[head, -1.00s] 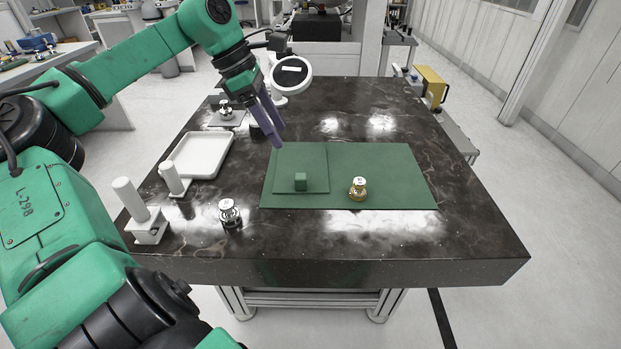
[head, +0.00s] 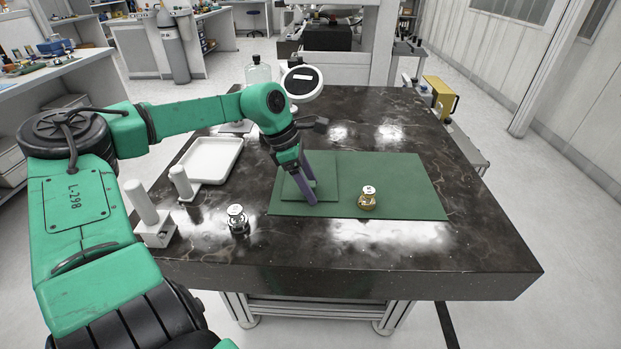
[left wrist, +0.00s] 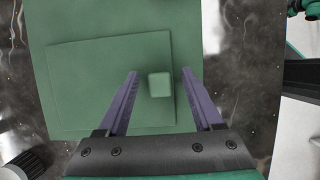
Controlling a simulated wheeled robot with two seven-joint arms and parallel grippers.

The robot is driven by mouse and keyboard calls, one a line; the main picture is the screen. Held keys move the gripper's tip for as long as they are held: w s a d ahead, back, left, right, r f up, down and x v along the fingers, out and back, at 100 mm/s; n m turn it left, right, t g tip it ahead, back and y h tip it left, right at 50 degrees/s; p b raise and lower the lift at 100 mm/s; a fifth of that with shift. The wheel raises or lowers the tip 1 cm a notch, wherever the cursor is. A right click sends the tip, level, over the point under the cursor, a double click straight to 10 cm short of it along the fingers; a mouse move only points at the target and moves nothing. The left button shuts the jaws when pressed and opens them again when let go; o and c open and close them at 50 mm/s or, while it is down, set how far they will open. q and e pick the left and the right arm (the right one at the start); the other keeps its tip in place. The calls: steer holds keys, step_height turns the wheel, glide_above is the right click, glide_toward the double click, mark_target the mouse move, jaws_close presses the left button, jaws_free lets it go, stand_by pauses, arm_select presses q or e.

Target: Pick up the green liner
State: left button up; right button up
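The green liner (head: 326,172) is a thin square sheet lying on the left part of a larger green mat (head: 400,180). In the left wrist view the liner (left wrist: 85,85) has a small green block (left wrist: 160,84) on it. My left gripper (head: 313,191) points down over the liner with its two purple fingers apart. In the left wrist view the block appears between the fingers of this gripper (left wrist: 160,72), with a gap on each side. I cannot tell whether the fingertips touch the liner. In the head view the fingers hide the block. My right gripper is not in view.
A brass-coloured weight (head: 367,198) stands on the mat. A silver weight (head: 237,219), two white posts on bases (head: 142,205) (head: 181,182) and a white tray (head: 211,161) stand to the left. A round white display (head: 302,82) stands behind. The table's right side is clear.

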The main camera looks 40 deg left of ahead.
arm_select(q)
jaws_close()
steer(key=shift+r, duration=0.1)
step_height(320, 180, up, 20)
steer(key=p, duration=0.2)
